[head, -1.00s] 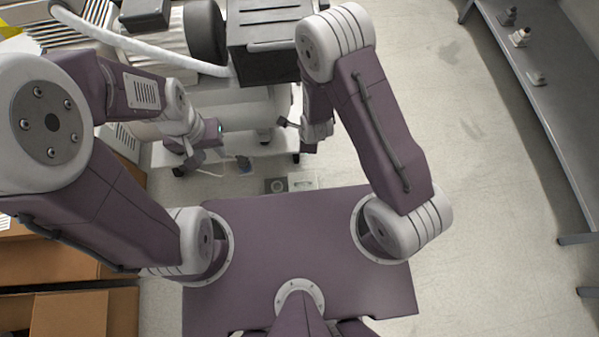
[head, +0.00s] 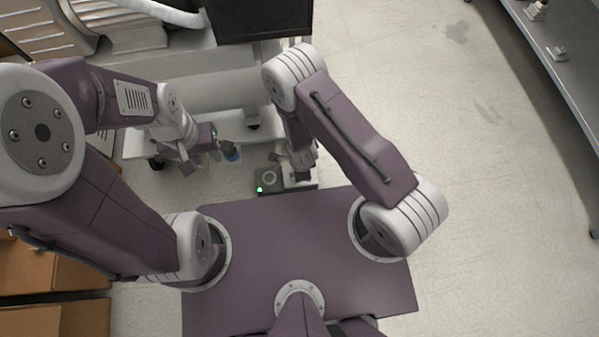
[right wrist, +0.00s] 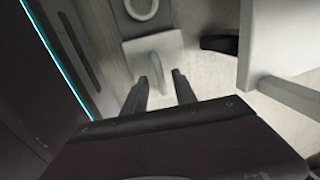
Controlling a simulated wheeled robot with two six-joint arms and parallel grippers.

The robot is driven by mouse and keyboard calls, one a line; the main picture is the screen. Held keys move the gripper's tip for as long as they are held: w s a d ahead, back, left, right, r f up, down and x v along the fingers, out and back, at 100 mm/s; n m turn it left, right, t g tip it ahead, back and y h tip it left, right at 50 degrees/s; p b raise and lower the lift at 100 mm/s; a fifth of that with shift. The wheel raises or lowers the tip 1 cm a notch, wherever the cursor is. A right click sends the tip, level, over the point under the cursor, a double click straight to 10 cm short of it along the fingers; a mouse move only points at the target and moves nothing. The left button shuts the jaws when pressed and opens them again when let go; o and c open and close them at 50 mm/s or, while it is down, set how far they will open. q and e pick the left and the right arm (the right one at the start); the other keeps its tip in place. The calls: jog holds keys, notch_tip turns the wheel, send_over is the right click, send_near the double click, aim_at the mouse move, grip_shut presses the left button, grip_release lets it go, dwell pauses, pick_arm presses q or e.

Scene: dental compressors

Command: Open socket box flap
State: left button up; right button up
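A low grey socket box (head: 268,180) with a round disc and a lit green light lies by the front edge of my base. Its lighter right part is mostly covered by my right gripper (head: 289,163). In the right wrist view, a pale plate (right wrist: 172,45) carries a raised, curved light piece (right wrist: 156,70), which looks like the flap. My right gripper (right wrist: 160,90) is open; its dark fingers stand apart with the curved piece just ahead between them. Contact cannot be told. My left gripper (head: 203,162) looks open and empty, left of the box.
The white compressor unit (head: 205,90) on castors stands beyond the box. Cardboard boxes (head: 55,315) are at lower left, and a grey bench (head: 570,75) is at right. The floor between is clear.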

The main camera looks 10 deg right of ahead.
jog(key=shift+w+f, duration=0.1)
jog(key=shift+f, duration=0.35)
grip_shut()
dwell(1.1)
